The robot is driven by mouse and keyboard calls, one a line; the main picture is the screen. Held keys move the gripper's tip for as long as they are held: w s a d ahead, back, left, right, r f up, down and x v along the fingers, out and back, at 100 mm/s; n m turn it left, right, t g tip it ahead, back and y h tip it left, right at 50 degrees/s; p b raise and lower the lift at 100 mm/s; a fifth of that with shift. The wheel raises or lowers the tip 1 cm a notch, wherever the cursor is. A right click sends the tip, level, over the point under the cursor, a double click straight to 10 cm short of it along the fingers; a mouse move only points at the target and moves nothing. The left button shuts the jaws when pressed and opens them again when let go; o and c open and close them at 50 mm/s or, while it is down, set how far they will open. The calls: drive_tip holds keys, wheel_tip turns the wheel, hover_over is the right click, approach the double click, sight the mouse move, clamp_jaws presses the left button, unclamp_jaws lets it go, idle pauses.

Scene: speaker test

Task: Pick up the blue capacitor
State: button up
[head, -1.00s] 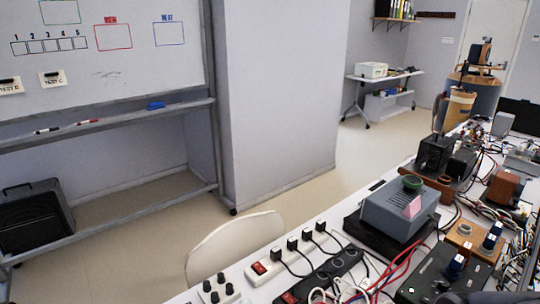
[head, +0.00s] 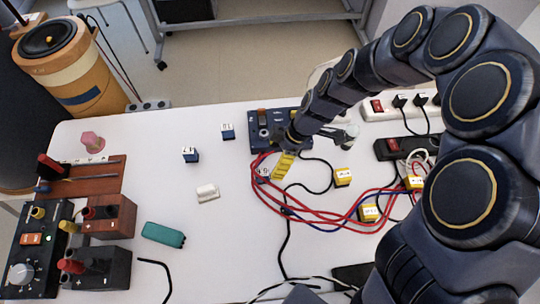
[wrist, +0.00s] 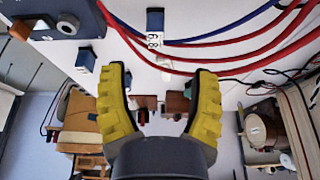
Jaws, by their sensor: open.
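Several small blue blocks with white labelled faces are on the white table; which one is the capacitor I cannot tell for certain. In the head view one blue block (head: 190,155) stands left of centre, another (head: 228,131) is nearer the blue box, and a third (head: 263,174) is partly hidden beside my gripper (head: 284,165) and the red cables. In the wrist view a blue block (wrist: 155,20) with a label lies above the gap between the yellow fingers of my gripper (wrist: 158,85). My gripper is open and empty.
A blue box (head: 262,133) stands behind my gripper. Red and blue cables (head: 320,215) loop around to its right, with yellow labelled blocks (head: 343,177) among them. The table's middle left is mostly clear.

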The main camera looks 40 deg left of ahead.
sight(265, 172)
drive_tip(key=shift+n, duration=0.5)
drive_tip(key=x, duration=1)
drive_tip(key=shift+w+f, duration=0.1)
drive_tip(key=shift+w, duration=0.3)
drive_tip(key=shift+c, duration=0.4)
clamp_jaws()
